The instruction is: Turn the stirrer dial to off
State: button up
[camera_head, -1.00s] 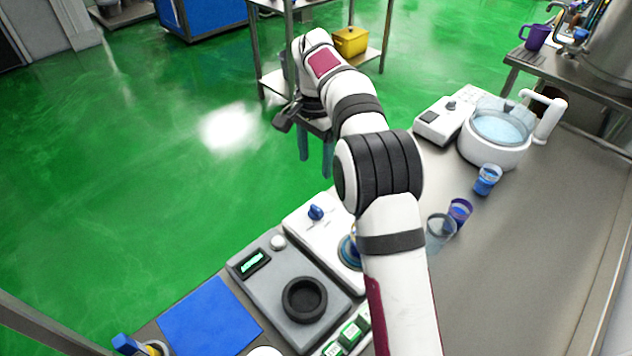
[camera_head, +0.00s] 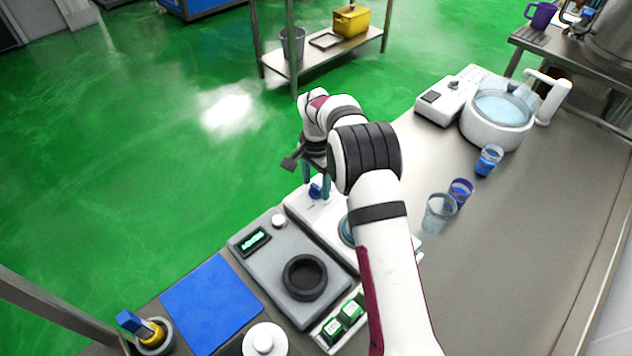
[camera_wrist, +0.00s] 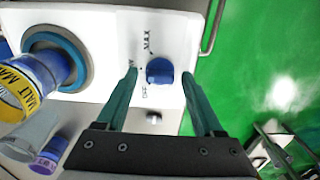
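The stirrer (camera_head: 330,222) is a white box with a blue-ringed round seat on top. Its blue dial (camera_head: 316,191) shows near the far end of the box, and in the wrist view (camera_wrist: 160,71) beside the printed marks MAX and OFF. I cannot tell clearly which mark the dial points to. My gripper (camera_wrist: 161,78) has two teal fingers spread apart, one on each side of the dial with visible gaps. In the head view my gripper (camera_head: 316,183) is over the dial, its height above it unclear. It holds nothing.
A blue cup with a yellow MALT label (camera_wrist: 35,85) is at the ringed seat. A grey scale (camera_head: 255,262) stands beside the stirrer. Cups, including a clear one (camera_head: 438,214), stand to the right. A white water bath (camera_head: 495,125) is farther back. Green floor lies beyond the bench edge.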

grip_shut()
jog(key=shift+n, duration=0.3)
jog(key=n, duration=0.5)
jog(key=shift+n, duration=3.2)
jog(key=shift+o, duration=0.7)
grip_release()
